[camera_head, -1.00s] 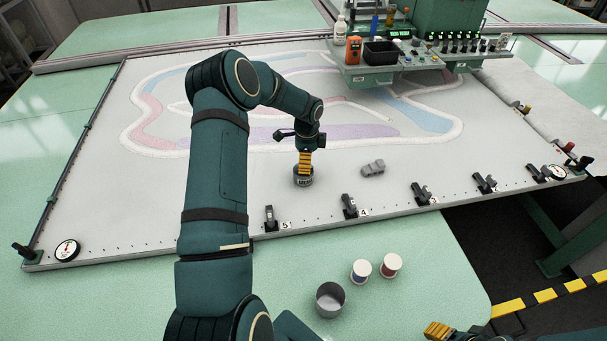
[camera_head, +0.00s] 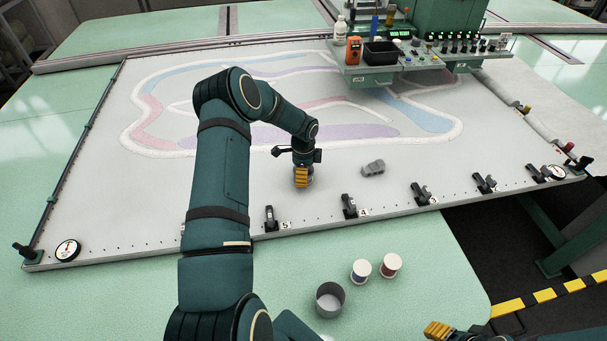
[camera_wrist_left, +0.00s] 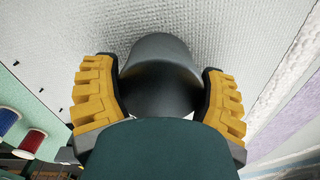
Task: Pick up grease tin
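The grease tin, a small dark grey round tin, stands on the pale tufting cloth near the frame's front edge. In the head view, only a sliver of it (camera_head: 310,171) shows behind my left gripper (camera_head: 301,178). In the left wrist view, the tin (camera_wrist_left: 160,75) lies between the two yellow fingers of my left gripper (camera_wrist_left: 161,92), one on each side. The finger pads are very close to its sides; I cannot tell whether they press on it. My right gripper (camera_head: 438,331) shows only partly at the bottom edge, and its opening is unclear.
A grey clamp-like piece (camera_head: 373,168) lies right of the tin. Black clamps (camera_head: 349,206) line the frame's front edge. An open grey cup (camera_head: 330,299) and two thread spools (camera_head: 390,265) stand on the green table. The machine head (camera_head: 420,50) is at the back right.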

